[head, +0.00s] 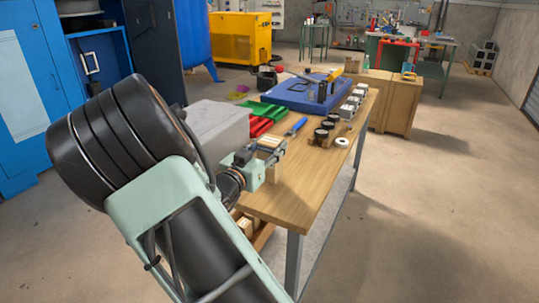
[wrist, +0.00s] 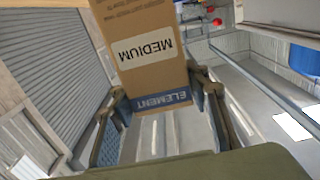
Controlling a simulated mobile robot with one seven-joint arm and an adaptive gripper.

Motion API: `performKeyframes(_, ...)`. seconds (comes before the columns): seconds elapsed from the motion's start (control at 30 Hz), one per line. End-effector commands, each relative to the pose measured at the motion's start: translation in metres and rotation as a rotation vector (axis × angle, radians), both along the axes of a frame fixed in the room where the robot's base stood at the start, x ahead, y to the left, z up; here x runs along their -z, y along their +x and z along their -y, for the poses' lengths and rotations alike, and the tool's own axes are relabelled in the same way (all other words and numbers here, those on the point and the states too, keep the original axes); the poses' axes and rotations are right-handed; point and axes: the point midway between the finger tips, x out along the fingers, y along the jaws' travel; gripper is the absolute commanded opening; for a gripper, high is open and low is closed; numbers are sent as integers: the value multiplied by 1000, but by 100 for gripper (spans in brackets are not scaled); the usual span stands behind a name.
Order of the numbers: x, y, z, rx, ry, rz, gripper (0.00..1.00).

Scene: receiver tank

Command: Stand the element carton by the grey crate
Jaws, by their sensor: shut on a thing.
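The element carton (wrist: 150,50) is a brown cardboard box with a white MEDIUM label and a blue ELEMENT band in the wrist view. My gripper (wrist: 160,112) is shut on it, with a finger on each side of the blue-band end. In the head view my gripper (head: 270,150) is at the near end of the wooden table, and it partly hides the tan carton (head: 274,173). The grey crate (head: 222,117) stands just left of the gripper, partly hidden by my arm. I cannot tell whether the carton touches the tabletop.
Red and green trays (head: 266,112), a blue case (head: 305,92) and a blue-handled tool (head: 296,127) lie farther back. Dark round parts (head: 323,134) and a white ring (head: 342,142) sit near the right edge. The near right tabletop (head: 300,185) is clear.

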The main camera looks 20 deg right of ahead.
Motion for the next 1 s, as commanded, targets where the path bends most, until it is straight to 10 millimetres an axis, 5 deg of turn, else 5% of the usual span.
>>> performKeyframes(0.1, 20, 0, -1, -1, -2, -2, 14)
performKeyframes(0.53, 26, 0, -1, -1, 0, -1, 14)
performKeyframes(0.57, 25, -1, -1, -2, 1, -2, 46)
performKeyframes(0.6, 25, 0, -1, -2, 1, -2, 50)
performKeyframes(0.7, 25, -1, -1, -1, 1, -2, 60)
performKeyframes(1.0, 22, -1, -1, -1, 0, -1, 60)
